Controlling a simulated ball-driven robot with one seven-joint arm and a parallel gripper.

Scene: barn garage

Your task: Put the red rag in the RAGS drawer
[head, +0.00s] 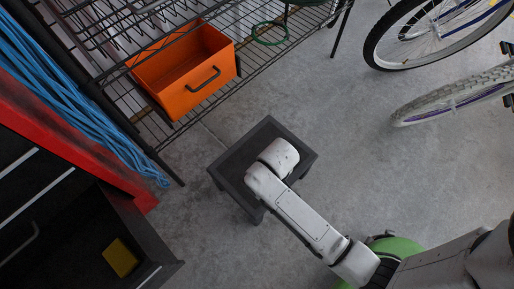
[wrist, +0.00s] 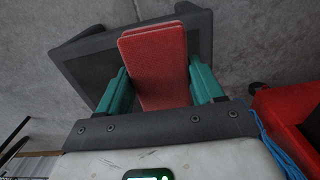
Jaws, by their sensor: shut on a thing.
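The red rag (wrist: 158,65) is a folded, flat block in the wrist view. My gripper (wrist: 160,85) has its two teal fingers on either side of the rag and is shut on it. Behind the rag is a small dark stool (wrist: 85,65); I cannot tell whether the rag touches it. In the head view my wrist is over the stool (head: 235,163) and hides the rag and fingers. An open black drawer (head: 150,245) of the red cabinet (head: 60,125) is at lower left, with a yellow item (head: 121,257) inside. No RAGS label is readable.
An orange bin (head: 185,75) with a black handle sits on a wire shelf (head: 265,60) at upper left. Blue cables (head: 70,95) hang beside the red cabinet. Bicycles (head: 430,60) stand at upper right. Concrete floor (head: 340,130) is clear between the stool and bicycles.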

